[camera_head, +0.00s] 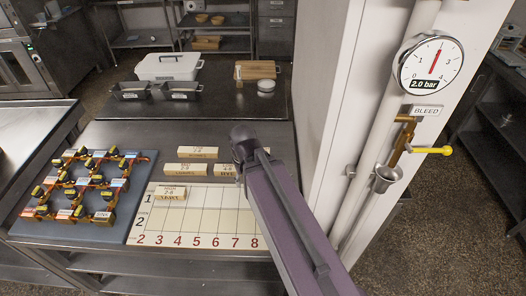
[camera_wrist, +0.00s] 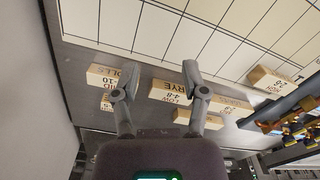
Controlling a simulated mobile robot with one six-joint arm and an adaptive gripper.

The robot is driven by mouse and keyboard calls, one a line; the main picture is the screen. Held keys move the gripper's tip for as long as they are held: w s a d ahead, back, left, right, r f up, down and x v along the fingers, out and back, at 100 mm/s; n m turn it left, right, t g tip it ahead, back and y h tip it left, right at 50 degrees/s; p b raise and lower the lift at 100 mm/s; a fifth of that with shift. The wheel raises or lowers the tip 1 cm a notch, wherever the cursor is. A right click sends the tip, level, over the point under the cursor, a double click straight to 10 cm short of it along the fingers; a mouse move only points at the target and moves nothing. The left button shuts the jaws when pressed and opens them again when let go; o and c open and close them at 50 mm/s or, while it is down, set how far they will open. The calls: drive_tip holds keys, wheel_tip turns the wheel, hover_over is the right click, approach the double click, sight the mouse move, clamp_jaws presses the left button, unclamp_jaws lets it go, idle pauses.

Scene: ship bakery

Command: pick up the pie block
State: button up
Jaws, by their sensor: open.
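Several pale wooden blocks with printed labels stand on the steel bench. In the head view, a block (camera_head: 198,153) stands at the back, with another block (camera_head: 180,169) and a rye block (camera_head: 221,170) in front of it. One more block (camera_head: 170,194) lies on the numbered board (camera_head: 205,215). I cannot read which one is the pie block. In the wrist view, my gripper (camera_wrist: 160,72) is open and empty above the bench near the board's edge.
A blue-grey mat (camera_head: 60,222) with copper pipes and yellow-black parts lies left of the board. A wall with a pressure gauge (camera_head: 436,62) and bleed valve (camera_head: 405,140) rises on the right.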

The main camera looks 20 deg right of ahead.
drive_tip(key=o, duration=0.6)
drive_tip(key=shift+w, duration=0.15)
drive_tip(key=shift+c, duration=0.2)
drive_tip(key=w+d+m, duration=0.8)
drive_tip(key=w+m, duration=0.3)
drive_tip(key=w+d+m, duration=0.7)
drive_tip(key=w+m, duration=0.4)
drive_tip(key=shift+w+d+f+m, duration=0.2)
drive_tip(key=shift+w+d+m, duration=0.05)
drive_tip(key=shift+d+m, duration=0.1)
drive_tip(key=shift+f+b, duration=0.15)
drive_tip(key=shift+b, duration=0.15)
wheel_tip(320, 180, down, 8)
drive_tip(key=b, duration=0.8)
drive_tip(key=shift+f, duration=0.2)
